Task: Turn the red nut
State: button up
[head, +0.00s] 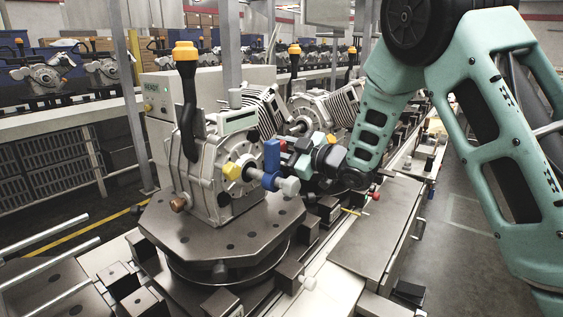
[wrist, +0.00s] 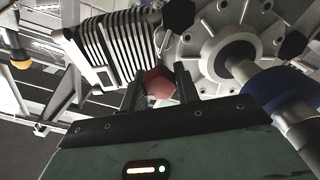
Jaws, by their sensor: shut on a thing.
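The red nut (wrist: 158,84) sits on the grey cast housing (wrist: 205,45) and shows between the two dark fingers of my gripper (wrist: 160,90) in the wrist view. My gripper is shut on the nut, one finger on each side of it. In the head view my gripper (head: 287,153) reaches the front of the housing (head: 212,190) from the right. Only a small bit of red (head: 283,146) shows there, by the fingertips. The arm and a blue part cover much of this area.
A yellow nut (head: 232,171) and a blue part (head: 271,156) with a silver shaft (head: 289,187) stand close to my gripper. The housing rests on a dark plate (head: 222,238). A second housing (head: 310,107) is behind. The conveyor runs along the right.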

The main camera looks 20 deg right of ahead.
jog(key=n+b, duration=0.2)
jog(key=b, duration=0.1)
jog(key=n+b, duration=0.2)
jog(key=b, duration=0.1)
jog(key=shift+f+n, duration=0.3)
jog(key=shift+f, duration=0.05)
jog(key=n+b, duration=0.3)
jog(key=b, duration=0.3)
jog(key=shift+n, duration=0.3)
jog(key=n+b, duration=0.3)
jog(key=b, duration=0.2)
jog(key=shift+n, duration=0.3)
jog(key=n+b, duration=0.3)
jog(key=b, duration=0.2)
jog(key=shift+n, duration=0.3)
jog(key=n+b, duration=0.6)
jog(key=b, duration=0.2)
jog(key=n+b, duration=0.3)
jog(key=shift+n, duration=0.4)
jog(key=shift+r+n+b, duration=0.15)
jog(key=shift+n+b, duration=0.95)
jog(key=shift+b, duration=0.15)
jog(key=shift+r, duration=0.1)
